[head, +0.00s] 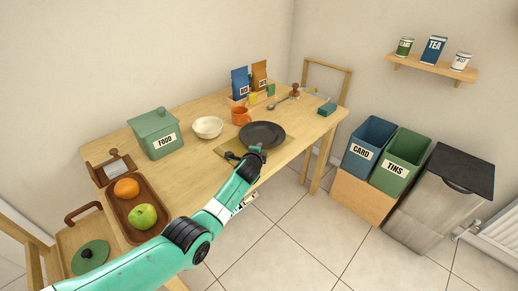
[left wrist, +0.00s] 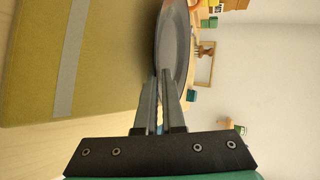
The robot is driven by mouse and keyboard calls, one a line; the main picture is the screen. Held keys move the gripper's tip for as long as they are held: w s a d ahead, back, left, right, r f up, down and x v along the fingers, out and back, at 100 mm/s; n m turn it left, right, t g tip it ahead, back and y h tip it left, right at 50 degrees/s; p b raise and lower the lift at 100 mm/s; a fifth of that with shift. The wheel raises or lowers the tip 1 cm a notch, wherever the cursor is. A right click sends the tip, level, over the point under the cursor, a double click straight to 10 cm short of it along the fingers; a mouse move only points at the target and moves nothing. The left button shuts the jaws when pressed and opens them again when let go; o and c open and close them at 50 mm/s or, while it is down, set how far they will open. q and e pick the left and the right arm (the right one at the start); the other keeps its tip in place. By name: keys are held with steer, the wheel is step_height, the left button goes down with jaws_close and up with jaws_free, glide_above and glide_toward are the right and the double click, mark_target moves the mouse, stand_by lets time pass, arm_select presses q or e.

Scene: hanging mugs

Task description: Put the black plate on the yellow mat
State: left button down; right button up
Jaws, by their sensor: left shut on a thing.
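The black plate (head: 265,131) is over the right part of the yellow mat (head: 229,146) in the head view, hiding much of it. My left gripper (head: 250,155) is shut on the plate's near rim. In the left wrist view the plate (left wrist: 175,50) shows nearly edge-on, with its rim between the fingers (left wrist: 160,88). The mat (left wrist: 35,60), with a grey stripe, fills the left of that view. The plate looks slightly raised from the mat, but I cannot tell whether any part touches it. My right gripper is not in view.
An orange mug (head: 241,117) and a cream bowl (head: 208,127) stand behind the mat. A green food box (head: 156,134) is farther left. A wooden tray (head: 153,189) with an orange and an apple lies near my left arm. The table's front edge is close to the plate.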

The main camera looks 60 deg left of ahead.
arm_select(q)
steer(key=shift+f, duration=0.25)
stand_by(0.4)
steer(key=c, duration=0.9)
jaws_free()
steer(key=shift+c, duration=0.2)
steer(key=shift+f, duration=0.15)
steer(key=shift+s+d+r, duration=0.1)
steer(key=shift+r, duration=0.15)
steer(key=p+v, duration=0.6)
steer(key=v, duration=0.4)
steer(key=shift+s+d+r, duration=0.3)
steer(key=shift+s+d, duration=0.1)
steer(key=shift+d, duration=0.05)
